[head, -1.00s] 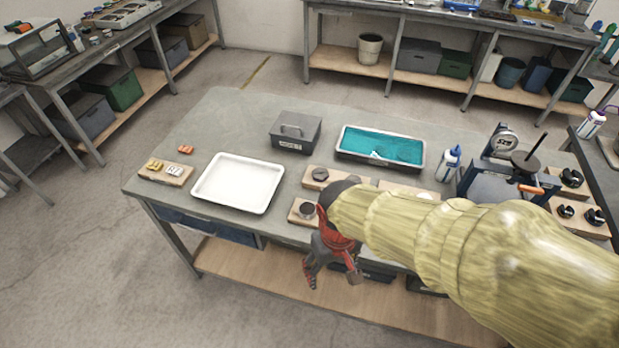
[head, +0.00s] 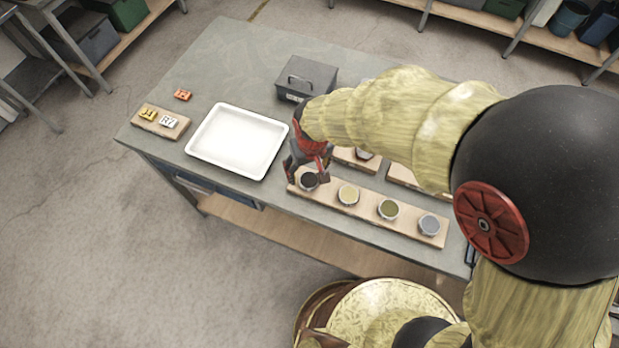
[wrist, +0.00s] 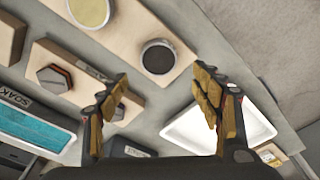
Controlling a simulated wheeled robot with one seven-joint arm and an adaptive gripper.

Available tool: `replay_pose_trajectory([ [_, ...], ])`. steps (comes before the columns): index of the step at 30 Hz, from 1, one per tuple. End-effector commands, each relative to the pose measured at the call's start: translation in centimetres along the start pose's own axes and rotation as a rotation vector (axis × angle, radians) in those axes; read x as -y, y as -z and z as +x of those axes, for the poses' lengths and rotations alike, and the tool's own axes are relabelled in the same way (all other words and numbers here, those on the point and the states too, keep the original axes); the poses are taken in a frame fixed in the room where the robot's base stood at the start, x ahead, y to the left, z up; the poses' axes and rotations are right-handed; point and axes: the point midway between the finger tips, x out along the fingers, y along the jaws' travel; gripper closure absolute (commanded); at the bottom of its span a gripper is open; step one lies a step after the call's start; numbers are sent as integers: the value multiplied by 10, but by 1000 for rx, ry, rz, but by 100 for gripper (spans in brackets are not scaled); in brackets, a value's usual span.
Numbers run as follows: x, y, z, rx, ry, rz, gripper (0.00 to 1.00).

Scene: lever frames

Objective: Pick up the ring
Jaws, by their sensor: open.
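A wooden board (head: 368,203) near the table's front edge carries a row of round, light-rimmed pieces. The leftmost is a round piece with a dark middle (head: 308,181); I cannot tell for sure whether it is the ring. It also shows in the wrist view (wrist: 158,57), on the board and ahead of the space between my fingers. My gripper (head: 307,172) is open and empty, pointing down close over that piece. In the wrist view my gripper (wrist: 162,95) has its two fingers wide apart, with nothing between them.
A white tray (head: 205,152) lies left of my gripper. A grey lidded box (head: 310,78) stands behind. A small block with tags (head: 160,123) and an orange piece (head: 183,95) lie at left. A hexagonal piece (wrist: 55,78) and a teal-filled tray (wrist: 35,130) are nearby.

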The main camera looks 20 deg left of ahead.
Motion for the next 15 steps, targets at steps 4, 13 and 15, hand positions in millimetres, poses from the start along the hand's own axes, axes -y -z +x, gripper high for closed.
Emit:
replay_pose_trajectory([
  [4,-1,-3,11,0,0,0,35],
  [13,-3,-10,51,1,0,-1,35],
  [15,-3,-9,54,0,0,-1,35],
])
